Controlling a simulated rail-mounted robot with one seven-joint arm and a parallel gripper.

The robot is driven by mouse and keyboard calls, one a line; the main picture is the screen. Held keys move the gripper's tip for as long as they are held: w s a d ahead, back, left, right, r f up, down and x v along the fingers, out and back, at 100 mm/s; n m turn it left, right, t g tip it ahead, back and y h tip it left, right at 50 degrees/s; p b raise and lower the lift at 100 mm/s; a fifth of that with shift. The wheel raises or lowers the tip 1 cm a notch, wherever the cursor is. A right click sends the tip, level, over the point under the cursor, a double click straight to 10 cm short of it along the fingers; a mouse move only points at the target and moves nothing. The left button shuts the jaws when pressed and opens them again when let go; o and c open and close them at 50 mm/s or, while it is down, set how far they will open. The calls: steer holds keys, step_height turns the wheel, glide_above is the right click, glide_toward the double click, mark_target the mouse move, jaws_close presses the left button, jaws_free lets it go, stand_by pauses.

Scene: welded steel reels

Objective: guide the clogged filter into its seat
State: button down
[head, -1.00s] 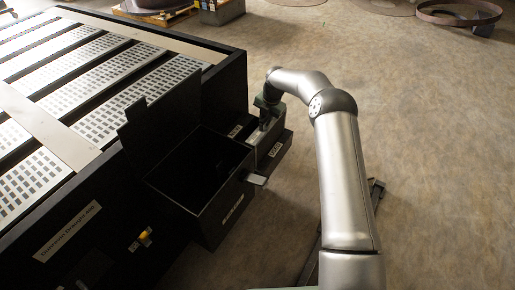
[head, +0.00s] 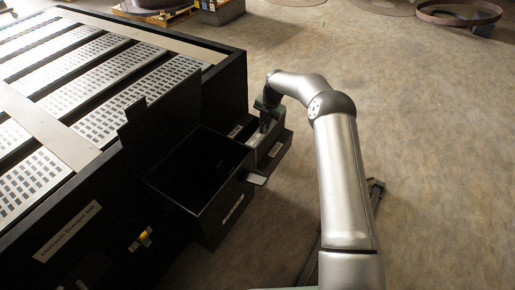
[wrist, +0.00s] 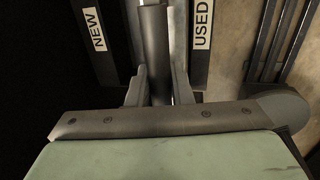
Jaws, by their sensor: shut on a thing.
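My gripper (head: 264,124) is at the far side of the open black box, low over the small bins there. In the wrist view its two fingers (wrist: 160,92) close on a dark grey, long, narrow piece (wrist: 156,55), which I take to be the clogged filter. The piece runs away between the NEW label (wrist: 93,29) on the left and the USED label (wrist: 203,24) on the right.
The open black box (head: 235,193) has a raised lid (head: 163,130) on its left. The large black-framed table with perforated panels (head: 110,83) fills the left. A small grey plate (head: 257,179) juts out at the box's right corner. Floor to the right is mostly clear.

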steer(key=c, duration=1.5)
jaws_free()
steer(key=shift+r, duration=0.1)
steer(key=shift+o, duration=0.2)
steer(key=shift+s+d+r, duration=0.1)
steer(key=shift+d+r, duration=0.05)
steer(key=shift+r, duration=0.85)
steer(key=shift+d+r+p, duration=0.1)
steer(key=shift+r+p, duration=0.2)
steer(key=shift+r, duration=0.05)
steer(key=shift+s+r, duration=0.1)
steer(key=shift+r, duration=0.2)
steer(key=o, duration=0.6)
steer(key=shift+c, duration=0.2)
steer(key=shift+f, duration=0.1)
